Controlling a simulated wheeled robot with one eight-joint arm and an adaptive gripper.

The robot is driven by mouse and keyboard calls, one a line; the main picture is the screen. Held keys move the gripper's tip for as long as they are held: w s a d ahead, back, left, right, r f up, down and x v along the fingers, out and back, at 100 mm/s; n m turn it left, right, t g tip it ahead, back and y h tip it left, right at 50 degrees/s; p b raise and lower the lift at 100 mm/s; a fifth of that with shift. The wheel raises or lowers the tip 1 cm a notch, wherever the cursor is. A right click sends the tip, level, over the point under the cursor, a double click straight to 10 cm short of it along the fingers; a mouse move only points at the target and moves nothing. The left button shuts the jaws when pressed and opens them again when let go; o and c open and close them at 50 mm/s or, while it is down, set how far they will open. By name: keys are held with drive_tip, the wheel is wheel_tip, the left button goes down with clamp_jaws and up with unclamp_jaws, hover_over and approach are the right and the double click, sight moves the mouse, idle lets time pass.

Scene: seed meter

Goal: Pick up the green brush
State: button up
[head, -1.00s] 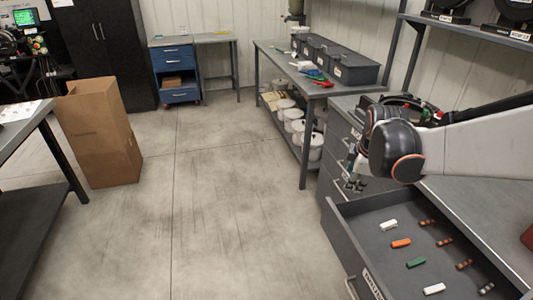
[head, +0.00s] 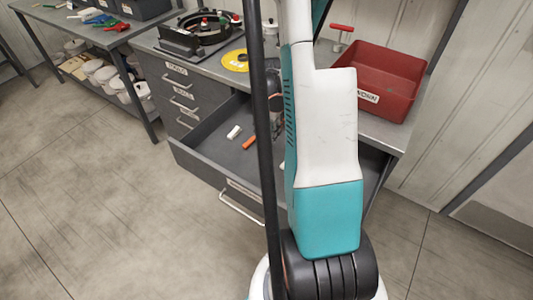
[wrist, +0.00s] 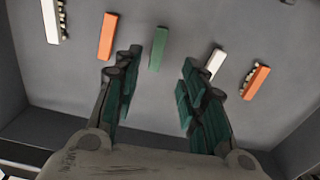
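The green brush (wrist: 159,48) is a small green block lying on the grey floor of the open drawer (head: 205,165). In the wrist view it stands upright in the picture, just beyond my fingertips and between their lines. My gripper (wrist: 160,66) is open and empty, its dark green-padded fingers spread on either side. Nothing touches the brush as far as I can see. In the head view my arm hides the green brush and my gripper.
An orange block (wrist: 107,36) lies left of the green brush, a white one (wrist: 215,62) right. Another white brush (wrist: 50,20) and an orange brush (wrist: 255,82) lie farther out. Drawer walls surround them. A red bin (head: 375,85) and yellow disc (head: 235,60) sit on the counter.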

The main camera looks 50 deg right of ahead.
sight(266, 150)
drive_tip(key=f+b, duration=0.1)
drive_tip(key=f, duration=0.3)
drive_tip(key=f+b, duration=0.2)
drive_tip(key=f, duration=0.2)
drive_tip(key=shift+w+a+f, duration=0.1)
drive_tip(key=shift+w+a, duration=0.05)
drive_tip(key=shift+a, duration=0.05)
drive_tip(key=shift+c, duration=0.5)
clamp_jaws()
